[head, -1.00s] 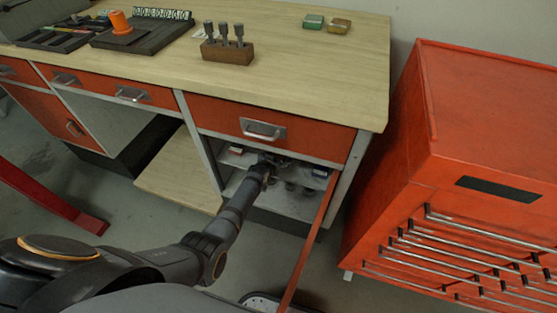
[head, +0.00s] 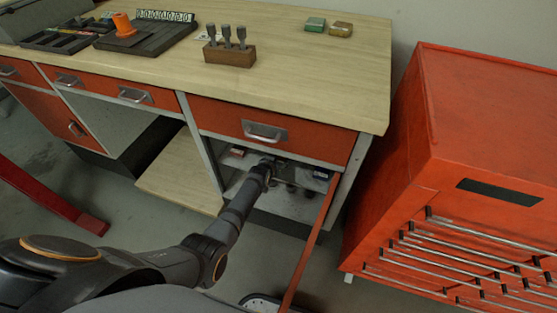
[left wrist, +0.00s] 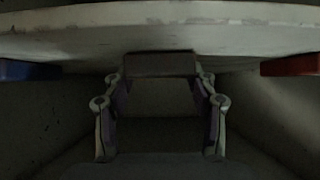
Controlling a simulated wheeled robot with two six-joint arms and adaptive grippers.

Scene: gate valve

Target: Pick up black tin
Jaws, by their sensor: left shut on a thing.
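My left gripper (head: 272,163) reaches into the open cabinet under the workbench, at the upper shelf. The head view shows it small and dark. In the left wrist view my left gripper (left wrist: 160,82) has its two fingers on either side of a dark block-shaped thing, the black tin (left wrist: 160,65), and is shut on it. The tin lies against the pale shelf edge (left wrist: 160,28) in that picture; I cannot tell whether it still touches the shelf. My right gripper is not in view.
A red item (head: 237,152) and a blue item (head: 321,173) stand on the shelf on either side of my gripper. The open cabinet door (head: 308,240) stands to the right. A red tool cabinet (head: 480,150) is farther right. Dark round things (head: 291,188) sit lower down.

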